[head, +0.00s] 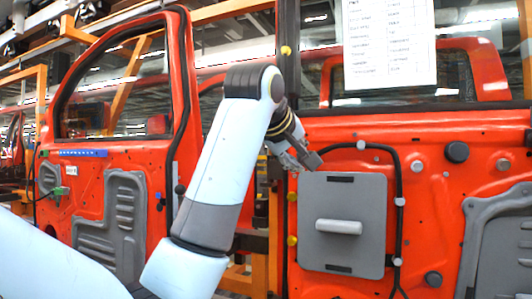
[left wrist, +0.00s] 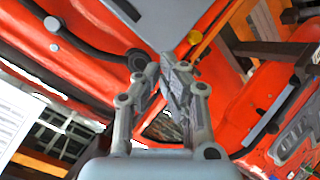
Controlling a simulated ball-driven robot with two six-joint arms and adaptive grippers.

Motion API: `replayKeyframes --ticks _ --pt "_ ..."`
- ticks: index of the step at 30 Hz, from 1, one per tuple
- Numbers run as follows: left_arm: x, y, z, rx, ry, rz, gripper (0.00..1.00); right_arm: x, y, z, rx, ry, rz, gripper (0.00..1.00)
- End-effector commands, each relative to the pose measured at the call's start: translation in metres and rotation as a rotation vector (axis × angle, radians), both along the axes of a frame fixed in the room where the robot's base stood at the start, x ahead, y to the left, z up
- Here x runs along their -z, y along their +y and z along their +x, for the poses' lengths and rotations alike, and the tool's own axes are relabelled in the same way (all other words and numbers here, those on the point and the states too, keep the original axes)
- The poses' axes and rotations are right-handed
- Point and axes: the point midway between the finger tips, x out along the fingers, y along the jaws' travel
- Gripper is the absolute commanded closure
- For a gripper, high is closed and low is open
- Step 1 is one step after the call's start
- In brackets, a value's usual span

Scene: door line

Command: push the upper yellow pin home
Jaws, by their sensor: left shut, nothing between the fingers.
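On the edge of the red door at the right, yellow pins show in the head view: one high beside the window (head: 286,50), one beside the grey square panel's left edge (head: 292,197), and a lower one (head: 292,240). My left gripper (head: 315,161) is shut and empty, in front of the door near the panel's upper left corner, above the middle pin. In the left wrist view its fingertips (left wrist: 170,62) are together, and one yellow pin (left wrist: 194,37) shows just beyond them, apart from them. I cannot tell how deep the pins sit. My right gripper is in neither view.
The grey panel (head: 370,200) has a light grey handle (head: 339,227) sticking out. A black cable (head: 398,180) runs around it. A paper sheet (head: 389,45) hangs over the window. Another red door (head: 90,165) stands at the left, with a gap and orange framework between the doors.

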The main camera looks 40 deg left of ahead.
Motion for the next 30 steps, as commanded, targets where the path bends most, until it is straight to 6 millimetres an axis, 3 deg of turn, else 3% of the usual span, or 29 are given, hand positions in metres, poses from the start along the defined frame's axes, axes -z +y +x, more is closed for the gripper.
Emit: replayKeyframes --ticks 1,5,9,12,15,18,21,30 --pt "-0.048 0.004 0.009 -0.037 -0.075 -0.054 1.0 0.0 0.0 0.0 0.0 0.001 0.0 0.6" --pt "-0.158 0.013 0.015 -0.119 -0.244 -0.214 1.0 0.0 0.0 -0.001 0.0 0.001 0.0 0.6" --pt "-0.271 0.021 -0.001 -0.182 -0.412 -0.394 1.0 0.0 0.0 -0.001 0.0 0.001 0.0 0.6" --pt "-0.335 0.026 -0.022 -0.207 -0.51 -0.505 1.0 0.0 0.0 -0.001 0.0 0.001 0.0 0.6" --pt "-0.38 0.03 -0.041 -0.221 -0.58 -0.591 1.0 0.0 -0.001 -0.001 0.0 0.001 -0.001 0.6" --pt "-0.405 0.032 -0.054 -0.226 -0.618 -0.642 1.0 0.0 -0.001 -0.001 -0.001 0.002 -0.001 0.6" --pt "-0.416 0.034 -0.056 -0.23 -0.633 -0.664 1.0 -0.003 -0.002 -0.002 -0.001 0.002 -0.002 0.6" --pt "-0.419 0.046 -0.007 -0.232 -0.63 -0.665 1.0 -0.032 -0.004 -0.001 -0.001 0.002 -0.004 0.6"
